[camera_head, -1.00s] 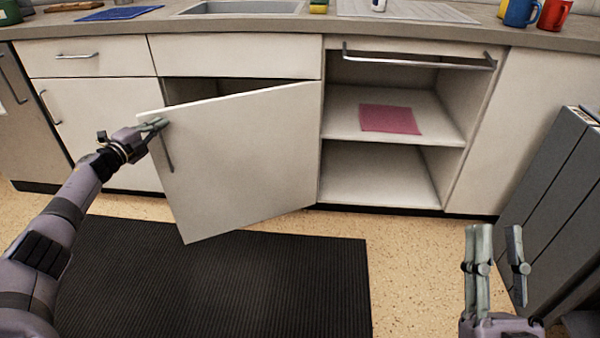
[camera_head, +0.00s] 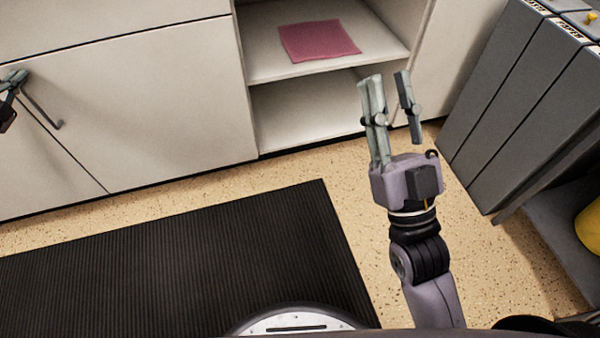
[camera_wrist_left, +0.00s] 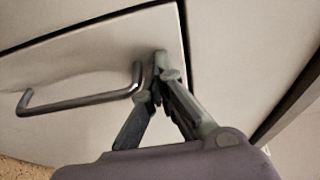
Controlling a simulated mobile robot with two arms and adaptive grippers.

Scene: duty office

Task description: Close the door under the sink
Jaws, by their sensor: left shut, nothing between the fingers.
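The white door under the sink (camera_head: 150,105) is in the head view at left and looks flush with the cabinet front. Its bar handle (camera_head: 42,108) is near its upper left edge. The wrist view also shows the door (camera_wrist_left: 90,75) and the handle (camera_wrist_left: 85,102). My left gripper (camera_head: 14,80) is at the head view's left edge, by the handle. In the wrist view its fingertips (camera_wrist_left: 160,62) are together and empty, against or just off the door beside the handle's end. My right gripper (camera_head: 388,78) is open and empty, above the floor. The sink is out of view.
An open shelf unit (camera_head: 300,120) with a pink cloth (camera_head: 320,40) is right of the door. Grey binders (camera_head: 525,90) stand at the right. A black ribbed mat (camera_head: 190,270) lies on the speckled floor in front of the cabinets.

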